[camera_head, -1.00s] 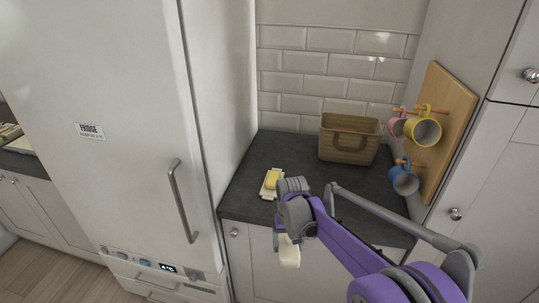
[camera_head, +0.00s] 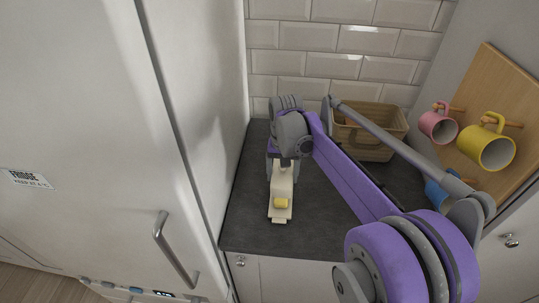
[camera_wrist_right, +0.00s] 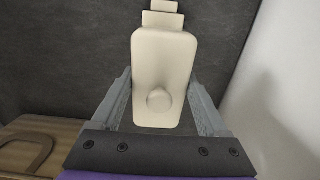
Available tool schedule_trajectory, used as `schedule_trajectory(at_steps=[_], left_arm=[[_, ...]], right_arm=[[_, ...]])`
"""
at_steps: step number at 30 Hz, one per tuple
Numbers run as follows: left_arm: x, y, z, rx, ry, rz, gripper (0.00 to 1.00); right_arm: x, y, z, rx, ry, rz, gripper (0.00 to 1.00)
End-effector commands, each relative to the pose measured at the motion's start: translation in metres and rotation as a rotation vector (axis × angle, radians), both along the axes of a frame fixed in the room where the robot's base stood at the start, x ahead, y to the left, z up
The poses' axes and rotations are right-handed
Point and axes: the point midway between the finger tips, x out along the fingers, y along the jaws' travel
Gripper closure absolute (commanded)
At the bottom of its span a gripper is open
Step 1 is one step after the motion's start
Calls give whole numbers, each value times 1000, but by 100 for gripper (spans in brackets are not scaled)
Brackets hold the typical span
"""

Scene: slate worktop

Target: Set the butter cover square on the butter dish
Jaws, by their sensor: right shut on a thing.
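The butter cover (camera_head: 283,181) is a cream, rounded box with a round knob. My right gripper (camera_head: 282,163) is shut on it. In the right wrist view the cover (camera_wrist_right: 163,55) sits between the two fingers of the gripper (camera_wrist_right: 161,88), knob towards the camera. The cream butter dish (camera_head: 279,215) lies on the worktop with yellow butter (camera_head: 281,203) on it. The cover overlaps the dish's far part in the head view; I cannot tell the gap between them. In the wrist view only a cream end of the dish (camera_wrist_right: 163,5) shows past the cover. My left gripper is out of view.
A brown basket (camera_head: 366,145) stands at the back right, partly behind my right arm. Pink (camera_head: 437,127), yellow (camera_head: 487,152) and blue mugs hang on a wooden board at the right. The fridge (camera_head: 80,110) is at the left. Worktop (camera_head: 245,215) around the dish is clear.

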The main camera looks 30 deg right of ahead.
Motion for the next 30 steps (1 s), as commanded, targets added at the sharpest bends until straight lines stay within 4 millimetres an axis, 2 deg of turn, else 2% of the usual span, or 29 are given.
schedule_trajectory(at_steps=[11,30], left_arm=[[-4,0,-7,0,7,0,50],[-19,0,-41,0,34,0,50]], right_arm=[[-2,0,-10,-1,3,0,87],[-2,0,-59,-1,3,1,87]])
